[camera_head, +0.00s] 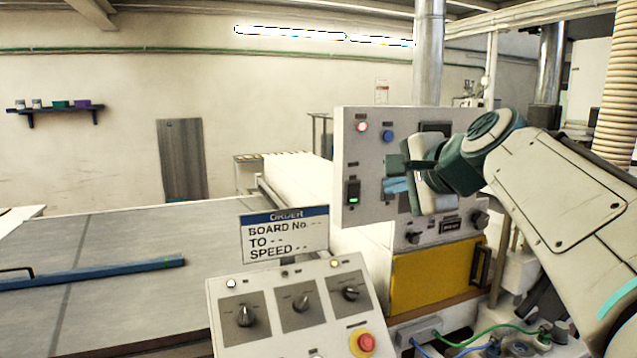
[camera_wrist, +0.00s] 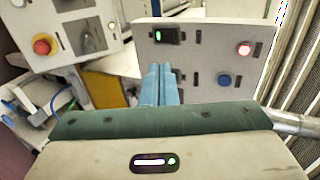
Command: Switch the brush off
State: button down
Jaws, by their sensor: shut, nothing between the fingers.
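A light grey upright panel (camera_head: 345,140) carries a dark rocker switch (camera_head: 352,192) with a green light, a lit red lamp (camera_head: 362,126) and a blue button (camera_head: 387,136). The labels are too small to read, so I cannot tell which control is the brush's. In the wrist view the green-lit switch (camera_wrist: 167,36) lies just beyond my blue fingertips. My gripper (camera_head: 390,186) is shut and empty in front of the panel, to the right of that switch. In the wrist view its fingers (camera_wrist: 160,68) are together. They hide part of the panel; I cannot tell whether they touch it.
A control desk (camera_head: 270,335) with several knobs and a red stop button (camera_head: 364,342) stands in front, with an order sign (camera_head: 285,234) above. A yellow panel (camera_head: 432,276) is below the grey one. A grey table (camera_head: 120,235) with a blue bar (camera_head: 100,272) fills the left.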

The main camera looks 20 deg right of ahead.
send_near(354, 188)
notch_tip(354, 188, down, 3)
jog(key=w, duration=0.1)
jog(key=w+p, duration=0.1)
jog(key=w, duration=0.1)
jog(key=w+p, duration=0.1)
jog(key=shift+w+a+r, duration=0.15)
jog(key=shift+w, duration=0.75)
jog(key=shift+r+p, duration=0.1)
jog(key=shift+p, duration=0.25)
